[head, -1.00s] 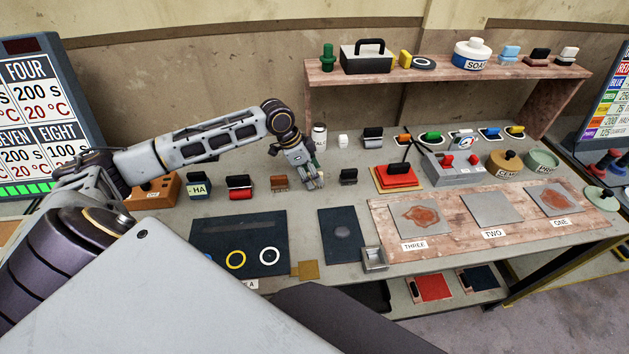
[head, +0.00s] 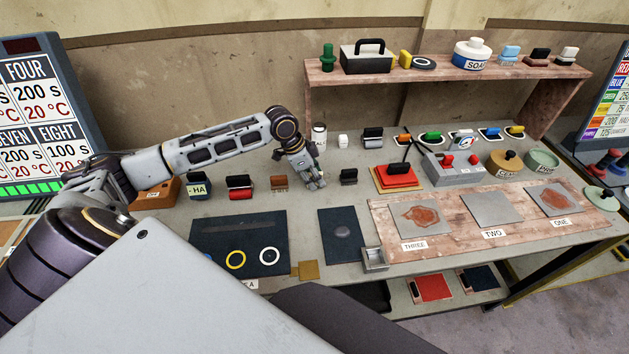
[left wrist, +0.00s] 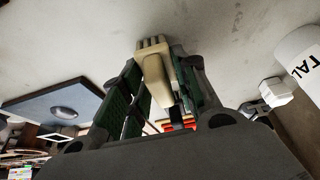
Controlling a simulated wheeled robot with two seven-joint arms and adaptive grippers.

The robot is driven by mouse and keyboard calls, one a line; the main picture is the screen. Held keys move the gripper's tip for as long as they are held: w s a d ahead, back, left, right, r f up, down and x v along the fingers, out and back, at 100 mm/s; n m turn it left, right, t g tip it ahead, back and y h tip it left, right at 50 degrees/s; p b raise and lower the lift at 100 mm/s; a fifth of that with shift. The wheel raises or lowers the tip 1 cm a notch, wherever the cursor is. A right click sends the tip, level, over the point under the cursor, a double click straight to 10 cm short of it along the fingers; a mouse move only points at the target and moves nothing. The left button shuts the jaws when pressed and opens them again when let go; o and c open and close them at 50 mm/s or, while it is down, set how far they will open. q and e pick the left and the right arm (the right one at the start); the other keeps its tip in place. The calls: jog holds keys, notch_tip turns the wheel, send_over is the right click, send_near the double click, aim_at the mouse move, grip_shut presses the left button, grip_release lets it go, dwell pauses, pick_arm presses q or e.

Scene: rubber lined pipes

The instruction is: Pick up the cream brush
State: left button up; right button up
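The cream brush (left wrist: 158,80) shows in the left wrist view, with a pale block-like body and a ridged end against the grey bench top. My left gripper (left wrist: 158,85) has its green-padded fingers on either side of the brush. A narrow gap seems to show beside the brush, so the fingers look open around it. In the head view my left gripper (head: 314,182) is low over the bench, fingers pointing down, and hides the brush. My right gripper is not in view.
A brown brush (head: 279,183) is just left of the gripper and a black one (head: 348,177) to its right. A white bottle (head: 319,135) stands behind. A dark mat (head: 342,250) lies in front. A raised shelf (head: 440,72) spans the back right.

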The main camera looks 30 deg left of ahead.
pick_arm(q)
jog(key=c, duration=0.4)
jog(key=shift+r, duration=5.05)
jog(key=o, duration=0.4)
jog(key=shift+c, duration=1.2)
